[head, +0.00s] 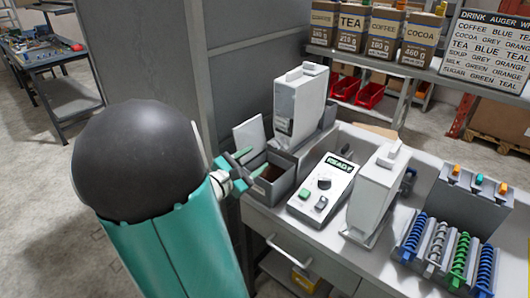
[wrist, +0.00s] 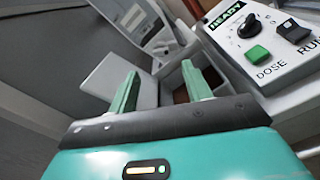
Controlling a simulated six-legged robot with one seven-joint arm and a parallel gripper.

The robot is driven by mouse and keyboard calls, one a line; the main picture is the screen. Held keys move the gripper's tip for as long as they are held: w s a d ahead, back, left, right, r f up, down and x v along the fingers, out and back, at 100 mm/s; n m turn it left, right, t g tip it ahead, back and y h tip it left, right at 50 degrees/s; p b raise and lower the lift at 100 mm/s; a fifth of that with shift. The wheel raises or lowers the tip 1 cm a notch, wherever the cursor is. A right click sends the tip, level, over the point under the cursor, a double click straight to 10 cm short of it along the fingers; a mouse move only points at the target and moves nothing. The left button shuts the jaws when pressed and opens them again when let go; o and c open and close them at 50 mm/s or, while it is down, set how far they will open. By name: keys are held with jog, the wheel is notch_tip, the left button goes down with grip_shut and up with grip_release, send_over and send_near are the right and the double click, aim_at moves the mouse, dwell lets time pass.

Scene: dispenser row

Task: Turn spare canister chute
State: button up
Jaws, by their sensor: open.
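Two tall white canisters show in the head view: one stands at the back (head: 297,105) behind a grey bin, the other at the front (head: 374,195) on the bench. I cannot tell which is the spare. A small dark blue part (head: 408,181) sits at the front canister's right side; I cannot tell whether it is a chute. My gripper (head: 250,162) is open and empty beside the grey bin (head: 285,185), left of both canisters. In the wrist view my gripper (wrist: 160,88) has its green fingers apart, with the bin's brown inside partly visible between them.
A white panel (head: 249,136) stands behind the gripper. A control box (head: 323,190) reading READY lies between the canisters. A grey partition (head: 205,70) rises at left.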

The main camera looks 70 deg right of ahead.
jog(key=v, duration=0.6)
jog(key=shift+d, duration=0.1)
dwell(0.3)
